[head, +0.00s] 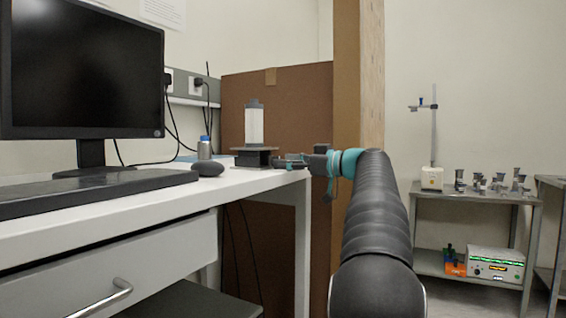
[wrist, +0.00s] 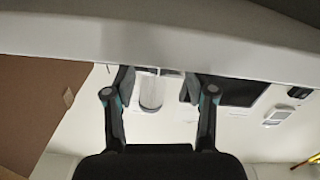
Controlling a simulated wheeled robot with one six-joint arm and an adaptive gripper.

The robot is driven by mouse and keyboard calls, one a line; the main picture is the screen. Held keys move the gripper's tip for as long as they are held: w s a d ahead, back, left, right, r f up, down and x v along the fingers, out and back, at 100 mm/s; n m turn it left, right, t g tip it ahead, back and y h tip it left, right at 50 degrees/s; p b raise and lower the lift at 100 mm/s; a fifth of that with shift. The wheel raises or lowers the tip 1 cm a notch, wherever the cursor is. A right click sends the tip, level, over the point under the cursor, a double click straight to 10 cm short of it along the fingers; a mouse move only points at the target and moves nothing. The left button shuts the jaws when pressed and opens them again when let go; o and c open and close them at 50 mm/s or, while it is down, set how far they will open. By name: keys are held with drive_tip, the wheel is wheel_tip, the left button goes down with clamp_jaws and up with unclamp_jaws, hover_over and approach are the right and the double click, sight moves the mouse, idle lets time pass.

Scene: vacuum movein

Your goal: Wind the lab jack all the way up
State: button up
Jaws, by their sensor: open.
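The lab jack (head: 252,157) is a low, dark, compact stand near the far right end of the white desk. A white cylinder with a grey cap (head: 254,126) stands upright on it. My gripper (head: 280,162) is at the jack's right side, close to it; I cannot tell whether it touches. In the wrist view, which looks upside down, my gripper (wrist: 158,84) has its fingers spread apart. The pale cylinder (wrist: 151,92) shows beyond and between them. The jack's knob cannot be made out in either view.
The desk (head: 150,192) also holds a monitor (head: 80,75), a keyboard (head: 95,190), a dark mouse-like object (head: 208,169) and a blue-capped bottle (head: 205,148). A brown panel (head: 290,110) stands behind. A metal shelf (head: 475,195) with lab items is at right.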

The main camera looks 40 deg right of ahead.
drive_tip(key=shift+w+a, duration=0.25)
drive_tip(key=shift+w, duration=0.45)
clamp_jaws()
drive_tip(key=shift+m+p, duration=0.65)
drive_tip(key=shift+m, duration=1.75)
unclamp_jaws()
drive_tip(key=v, duration=1.2)
